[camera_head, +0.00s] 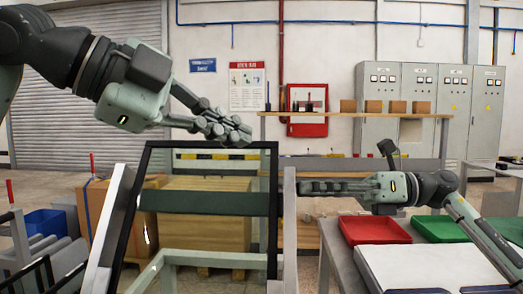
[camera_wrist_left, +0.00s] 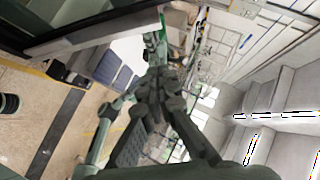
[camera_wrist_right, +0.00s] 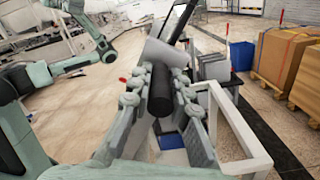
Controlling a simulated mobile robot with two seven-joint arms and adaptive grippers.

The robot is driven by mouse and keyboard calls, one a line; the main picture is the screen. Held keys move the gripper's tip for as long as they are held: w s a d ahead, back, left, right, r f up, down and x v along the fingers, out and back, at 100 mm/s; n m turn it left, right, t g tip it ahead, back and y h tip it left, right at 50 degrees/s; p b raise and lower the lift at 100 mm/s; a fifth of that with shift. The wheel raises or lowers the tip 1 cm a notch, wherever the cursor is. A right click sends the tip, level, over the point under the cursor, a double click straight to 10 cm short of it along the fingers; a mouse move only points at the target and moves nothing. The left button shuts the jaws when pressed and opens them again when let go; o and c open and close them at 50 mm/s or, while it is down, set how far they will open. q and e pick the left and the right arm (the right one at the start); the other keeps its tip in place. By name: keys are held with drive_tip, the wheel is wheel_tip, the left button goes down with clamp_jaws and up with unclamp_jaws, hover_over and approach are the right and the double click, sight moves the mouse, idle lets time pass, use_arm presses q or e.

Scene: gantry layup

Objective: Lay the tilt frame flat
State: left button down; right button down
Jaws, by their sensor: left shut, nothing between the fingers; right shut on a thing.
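The tilt frame (camera_head: 212,146), which I take to be the dark-edged rectangular frame, stands raised and leaning in the head view. A dark green bar crosses it. My left gripper (camera_head: 238,133) is shut and empty, just above the frame's top edge; I cannot tell if it touches. It also shows in the left wrist view (camera_wrist_left: 155,45). My right gripper (camera_head: 302,187) is beside the frame's right side. In the right wrist view its fingers (camera_wrist_right: 160,88) are shut around a black cylindrical handle (camera_wrist_right: 160,92). In the head view the handle is not clearly visible.
A grey upright post (camera_head: 290,235) stands at the frame's right. A table with a red tray (camera_head: 373,229), a green tray (camera_head: 437,229) and a white sheet (camera_head: 425,265) is on the right. A blue bin (camera_head: 45,223) is at left, and large brown boxes (camera_head: 205,238) stand behind the frame.

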sight(285, 171)
use_arm(q)
drive_tip(key=w+a+f+x, duration=0.1)
drive_tip(key=a+x, duration=0.1)
drive_tip(key=x, duration=1)
drive_tip(key=shift+w+f, duration=0.15)
drive_tip(key=shift+w, duration=0.25)
drive_tip(key=shift+d, duration=0.1)
drive_tip(key=shift+w+f, duration=0.25)
drive_tip(key=shift+w, duration=0.25)
drive_tip(key=shift+w+f, duration=0.25)
drive_tip(key=shift+w, duration=0.25)
use_arm(e)
drive_tip(key=shift+s+a+r, duration=0.1)
drive_tip(key=shift+s+a, duration=0.1)
drive_tip(key=c, duration=1.4)
unclamp_jaws()
drive_tip(key=shift+d+r, duration=0.1)
drive_tip(key=shift+d, duration=0.1)
use_arm(q)
drive_tip(key=shift+s, duration=0.1)
